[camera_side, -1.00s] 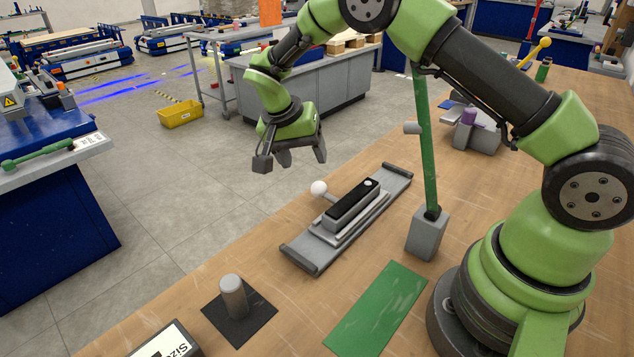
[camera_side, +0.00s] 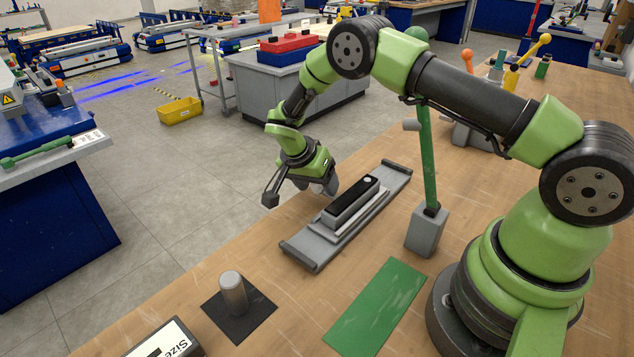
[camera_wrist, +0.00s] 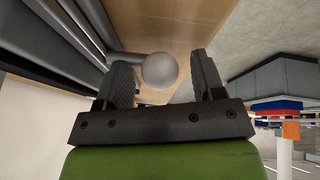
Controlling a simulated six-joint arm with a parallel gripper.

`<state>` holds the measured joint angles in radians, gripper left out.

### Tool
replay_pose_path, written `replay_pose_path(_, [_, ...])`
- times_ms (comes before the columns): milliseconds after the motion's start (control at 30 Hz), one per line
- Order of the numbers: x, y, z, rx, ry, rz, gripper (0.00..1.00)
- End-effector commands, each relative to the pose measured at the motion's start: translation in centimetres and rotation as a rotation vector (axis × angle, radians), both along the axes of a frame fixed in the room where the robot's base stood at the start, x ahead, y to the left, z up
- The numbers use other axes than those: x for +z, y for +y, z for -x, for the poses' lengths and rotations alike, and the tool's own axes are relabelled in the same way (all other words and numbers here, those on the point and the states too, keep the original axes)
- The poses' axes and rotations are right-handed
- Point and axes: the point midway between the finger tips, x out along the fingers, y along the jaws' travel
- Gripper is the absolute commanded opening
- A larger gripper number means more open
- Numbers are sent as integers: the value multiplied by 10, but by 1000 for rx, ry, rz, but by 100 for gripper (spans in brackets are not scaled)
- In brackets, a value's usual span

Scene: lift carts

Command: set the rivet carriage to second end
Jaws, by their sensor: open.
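The rivet carriage (camera_side: 352,202) is a black-topped block on a grey rail (camera_side: 300,252) with raised ends, lying on the wooden table. It sits around the middle of the rail. Its white ball knob (camera_wrist: 159,70) shows in the wrist view between my two fingers; in the side view my gripper hides it. My gripper (camera_side: 318,188) is open at the left side of the carriage, with its fingers on either side of the knob. I cannot tell whether a finger touches the knob.
A green post on a grey block (camera_side: 427,230) stands right of the rail. A grey peg on a black square (camera_side: 233,294) and a flat green mat (camera_side: 377,305) lie nearer the camera. A labelled box (camera_side: 170,342) is at the bottom edge.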

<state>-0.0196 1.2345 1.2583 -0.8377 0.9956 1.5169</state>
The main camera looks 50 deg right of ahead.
Motion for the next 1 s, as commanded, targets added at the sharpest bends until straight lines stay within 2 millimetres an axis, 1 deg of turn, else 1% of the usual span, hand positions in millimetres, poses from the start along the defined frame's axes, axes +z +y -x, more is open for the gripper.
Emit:
replay_pose_path(267, [-1, -1, 0, 0, 0, 0, 62])
replay_pose_path(300, [-1, -1, 0, 0, 0, 0, 53])
replay_pose_path(367, [-1, -1, 0, 0, 0, 0, 39])
replay_pose_path(400, [-1, -1, 0, 0, 0, 0, 30])
replay_pose_path(467, [-1, -1, 0, 1, 0, 0, 16])
replay_pose_path(500, [-1, -1, 0, 1, 0, 0, 7])
replay_pose_path(533, [-1, -1, 0, 1, 0, 0, 0])
replay_pose_path(667, [-1, -3, 0, 0, 0, 0, 0])
replay_pose_path(900, [-1, -34, 0, -1, 0, 0, 0])
replay_pose_path(1000, [-1, -36, 0, 1, 0, 0, 0])
